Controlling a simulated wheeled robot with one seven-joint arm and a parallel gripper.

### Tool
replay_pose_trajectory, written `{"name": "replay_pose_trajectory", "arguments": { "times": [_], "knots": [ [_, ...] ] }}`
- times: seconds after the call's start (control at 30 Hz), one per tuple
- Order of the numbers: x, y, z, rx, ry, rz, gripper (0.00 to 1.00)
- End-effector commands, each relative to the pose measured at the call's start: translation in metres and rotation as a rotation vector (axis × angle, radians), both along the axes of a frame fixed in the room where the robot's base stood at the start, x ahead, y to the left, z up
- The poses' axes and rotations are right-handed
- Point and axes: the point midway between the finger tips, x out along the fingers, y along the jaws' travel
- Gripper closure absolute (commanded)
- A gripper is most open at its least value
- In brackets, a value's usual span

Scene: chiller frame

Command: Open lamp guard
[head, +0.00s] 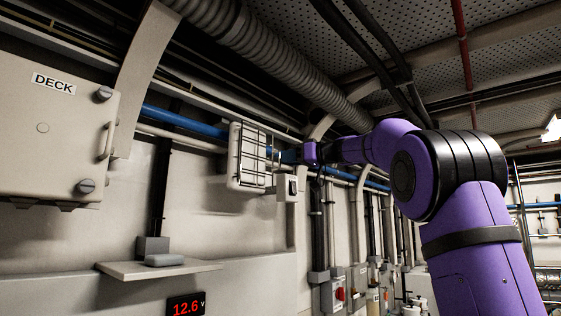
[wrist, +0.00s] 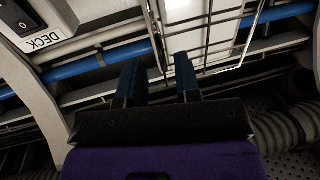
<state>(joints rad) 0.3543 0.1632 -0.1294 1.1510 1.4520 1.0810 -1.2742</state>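The lamp guard (head: 254,157) is a wire cage over the front of a pale rectangular wall lamp (head: 234,153). It looks closed against the lamp. In the wrist view the guard's thin wires (wrist: 207,49) cross the upper middle, in front of the pale lamp face (wrist: 190,15). My gripper (head: 290,157) is at the right side of the guard in the head view. In the wrist view its two dark blue fingers (wrist: 159,77) are apart, with a guard wire close to the gap. I cannot tell whether they touch it.
A small switch box (head: 291,187) is just below and right of the lamp. A blue pipe (head: 183,119) runs along the wall behind. A grey cabinet (head: 60,130) is at left, and a shelf (head: 125,270) juts out below. A ribbed duct (head: 270,55) runs overhead.

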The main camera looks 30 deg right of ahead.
Motion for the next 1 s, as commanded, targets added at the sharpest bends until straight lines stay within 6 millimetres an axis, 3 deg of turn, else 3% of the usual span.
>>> {"name": "replay_pose_trajectory", "arguments": {
  "times": [0.3,0.67,0.8,1.0],
  "knots": [
    [0.030,0.020,0.000,0.001,0.001,0.000,0.69],
    [0.033,0.022,0.000,0.000,0.000,-0.001,0.69],
    [0.033,0.022,0.000,0.000,0.000,-0.001,1.00],
    [0.033,0.022,0.000,0.000,0.000,-0.001,1.00]
  ]
}}
